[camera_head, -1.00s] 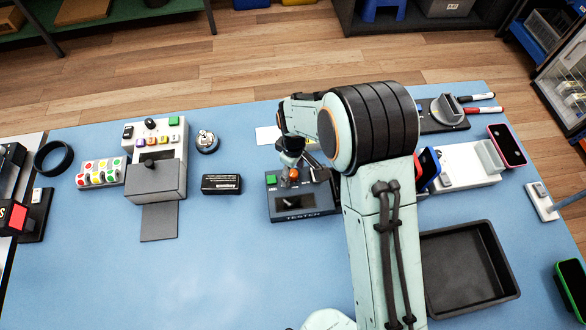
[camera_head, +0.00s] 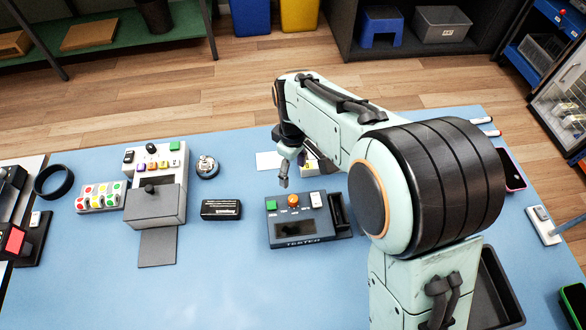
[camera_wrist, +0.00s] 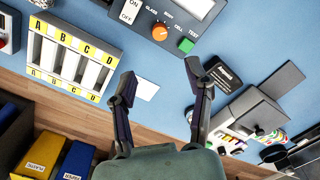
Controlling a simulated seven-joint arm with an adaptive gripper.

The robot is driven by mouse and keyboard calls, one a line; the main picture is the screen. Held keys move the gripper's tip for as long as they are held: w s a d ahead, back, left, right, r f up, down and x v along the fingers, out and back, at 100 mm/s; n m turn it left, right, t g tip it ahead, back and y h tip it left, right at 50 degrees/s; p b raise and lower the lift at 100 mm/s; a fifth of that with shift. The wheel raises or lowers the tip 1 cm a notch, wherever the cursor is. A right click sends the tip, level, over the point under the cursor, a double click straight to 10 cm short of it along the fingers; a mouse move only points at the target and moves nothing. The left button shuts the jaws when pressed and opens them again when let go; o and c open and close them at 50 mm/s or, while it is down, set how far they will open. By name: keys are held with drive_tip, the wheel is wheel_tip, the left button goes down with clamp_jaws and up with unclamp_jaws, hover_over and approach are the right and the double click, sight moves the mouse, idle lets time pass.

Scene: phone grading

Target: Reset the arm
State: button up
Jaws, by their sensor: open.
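My gripper (camera_head: 284,180) hangs above the back of the blue table (camera_head: 90,270), behind the dark tester (camera_head: 298,240). In the wrist view my gripper (camera_wrist: 160,82) has its two dark fingers spread wide apart with nothing between them. The tester has a green button, an orange knob and a white switch on top. In the wrist view the tester (camera_wrist: 205,8) shows at the top, clear of the fingers. My arm bends across the right half of the head view and hides part of the table there.
A black tray (camera_head: 495,290) is partly hidden by my arm. A grey machine (camera_head: 155,205) with coloured buttons stands left, beside a black box (camera_head: 221,210). A sorter lettered A to D (camera_wrist: 70,58) shows in the wrist view. The front left table is clear.

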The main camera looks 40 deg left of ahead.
drive_tip(key=w+d+r+m+t+y, duration=0.1)
drive_tip(key=w+d+r+m+t, duration=0.15)
drive_tip(key=w+d+r, duration=0.6)
drive_tip(key=s+d+r+m, duration=0.1)
drive_tip(key=d+r+m, duration=0.15)
drive_tip(key=d, duration=0.35)
drive_tip(key=s+d+r+m, duration=0.2)
drive_tip(key=d+r, duration=0.1)
drive_tip(key=d, duration=0.4)
drive_tip(key=s+d+m, duration=0.4)
drive_tip(key=s+d, duration=0.3)
drive_tip(key=s+d+f+m+g, duration=0.1)
drive_tip(key=s+f+m, duration=0.1)
drive_tip(key=s, duration=0.3)
drive_tip(key=s+f+m+g, duration=0.1)
drive_tip(key=s+f+m, duration=0.2)
drive_tip(key=s, duration=0.3)
drive_tip(key=shift+d+f+m+g, duration=0.15)
drive_tip(key=shift+d+m+g, duration=0.2)
drive_tip(key=shift+m, duration=0.25)
